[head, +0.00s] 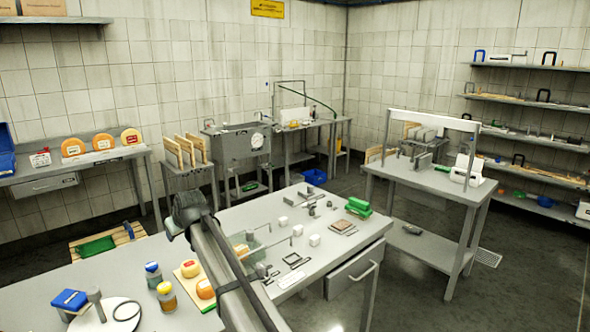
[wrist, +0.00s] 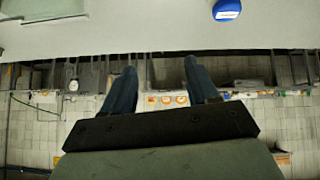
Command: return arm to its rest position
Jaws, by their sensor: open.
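My gripper shows in the wrist view (wrist: 160,82) with its two dark fingers spread apart and nothing between them. In the head view my arm reaches from the bottom middle up and left, over the near table (head: 345,258). Its far end (head: 186,208) is above the left part of that table, and the fingers are hard to make out there. In the wrist view the room appears upside down beyond the fingers, and a pale surface fills the top.
Cheese wheels (head: 204,289) lie on a board beside my arm. Two jars (head: 167,299) and a round white board (head: 105,318) stand left of it. White blocks (head: 314,240) and small tools lie on the right. A blue-lidded thing (wrist: 227,9) shows in the wrist view.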

